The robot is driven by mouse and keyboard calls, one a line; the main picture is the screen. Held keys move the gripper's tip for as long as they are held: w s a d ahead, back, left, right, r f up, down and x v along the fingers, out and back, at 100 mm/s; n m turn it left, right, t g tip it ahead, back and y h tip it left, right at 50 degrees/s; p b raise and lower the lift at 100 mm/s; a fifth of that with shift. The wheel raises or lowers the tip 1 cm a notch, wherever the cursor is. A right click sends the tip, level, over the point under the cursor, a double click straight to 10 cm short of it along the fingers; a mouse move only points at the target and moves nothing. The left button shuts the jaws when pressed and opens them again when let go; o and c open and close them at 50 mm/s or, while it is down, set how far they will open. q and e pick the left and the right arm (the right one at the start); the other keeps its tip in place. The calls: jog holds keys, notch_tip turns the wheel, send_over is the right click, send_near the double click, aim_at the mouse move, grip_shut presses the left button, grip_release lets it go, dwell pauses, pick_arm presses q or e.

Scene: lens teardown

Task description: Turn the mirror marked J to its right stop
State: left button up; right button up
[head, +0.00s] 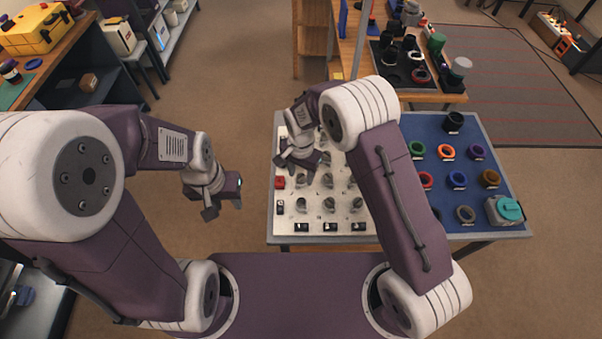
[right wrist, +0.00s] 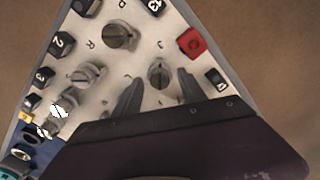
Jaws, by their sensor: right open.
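The pale panel (head: 288,222) carries rows of small grey turning mirrors on the table, each with a tiny letter beside it. The letters are too small and blurred for me to tell surely which mirror is J. My right gripper (head: 301,165) is over the panel's left part. In the right wrist view my right gripper (right wrist: 160,88) is open, with one grey mirror (right wrist: 160,74) showing between its fingers. I cannot tell whether the fingers touch it. My left gripper (head: 224,208) is open and empty, off the table to the left.
A red block (right wrist: 191,43) and black numbered blocks (right wrist: 61,43) line the panel's edges. A blue mat (head: 450,200) right of the panel holds coloured rings and a grey-teal device (head: 505,210). Another mirror (right wrist: 119,37) stands near my right gripper. Floor left of the table is clear.

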aim_at(303, 175)
notch_tip(303, 175, up, 9)
jog(key=shift+f, duration=0.1)
dwell(0.5)
jog(key=s+d+r+m+t, duration=0.1)
jog(key=s+d+r, duration=0.15)
jog(key=d, duration=0.45)
jog(key=s+d+r+m, duration=0.1)
jog(key=d+r, duration=0.3)
jog(key=d, duration=0.2)
jog(key=s+d+f+n, duration=0.2)
jog(key=s+n, duration=0.2)
jog(key=s, duration=0.1)
jog(key=s+d+f+n, duration=0.2)
jog(key=s+n, duration=0.2)
jog(key=s, duration=0.2)
jog(key=shift+s+d+f, duration=0.15)
jog(key=shift+d+f, duration=0.05)
jog(key=shift+d, duration=0.1)
